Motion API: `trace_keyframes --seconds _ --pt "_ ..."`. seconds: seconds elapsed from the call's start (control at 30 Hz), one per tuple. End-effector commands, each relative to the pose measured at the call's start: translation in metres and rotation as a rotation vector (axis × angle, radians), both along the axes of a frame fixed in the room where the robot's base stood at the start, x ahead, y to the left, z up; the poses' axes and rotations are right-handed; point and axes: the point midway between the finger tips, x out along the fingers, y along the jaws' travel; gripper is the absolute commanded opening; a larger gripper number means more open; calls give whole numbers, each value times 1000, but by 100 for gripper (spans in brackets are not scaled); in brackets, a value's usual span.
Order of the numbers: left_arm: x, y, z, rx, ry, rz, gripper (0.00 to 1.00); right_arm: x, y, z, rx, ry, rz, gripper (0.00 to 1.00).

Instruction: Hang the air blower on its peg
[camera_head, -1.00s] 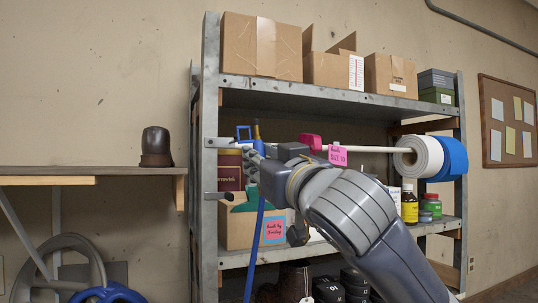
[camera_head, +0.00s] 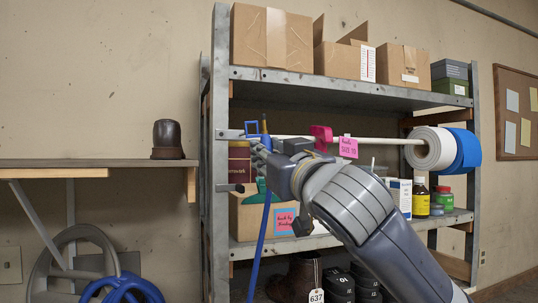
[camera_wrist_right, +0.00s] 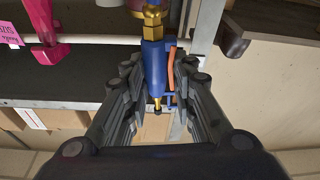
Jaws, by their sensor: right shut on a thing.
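My right gripper (camera_head: 262,152) is shut on the blue air blower (camera_wrist_right: 153,62), just right of the shelf's left post. The blower's blue loop (camera_head: 252,129) shows above the fingers, and its blue hose (camera_head: 260,235) hangs below. The right wrist view shows the brass fitting at the top, an orange lever and a narrow tip between the fingers (camera_wrist_right: 157,108). My left gripper is out of view.
A grey bracket (camera_head: 228,134) on the post lies close to the loop; contact cannot be told. A white rod (camera_head: 375,140) with paper rolls (camera_head: 432,150) and a pink holder (camera_head: 321,134) runs behind. Boxes and bottles fill the shelves. A wall ledge (camera_head: 95,163) stands left.

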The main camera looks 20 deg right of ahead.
Motion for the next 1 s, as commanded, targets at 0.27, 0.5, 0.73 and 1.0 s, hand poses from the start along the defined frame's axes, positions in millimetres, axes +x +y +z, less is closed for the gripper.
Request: trace_keyframes --seconds 0.27,0.5,0.73,1.0 --pt "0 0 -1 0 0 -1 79 2 1 0 15 -3 -2 0" --pt "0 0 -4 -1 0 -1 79 10 3 -1 52 -1 -6 0" --pt "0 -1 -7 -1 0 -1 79 16 6 -1 89 -2 -11 0" --pt "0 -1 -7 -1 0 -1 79 18 6 -1 100 -2 -12 0"
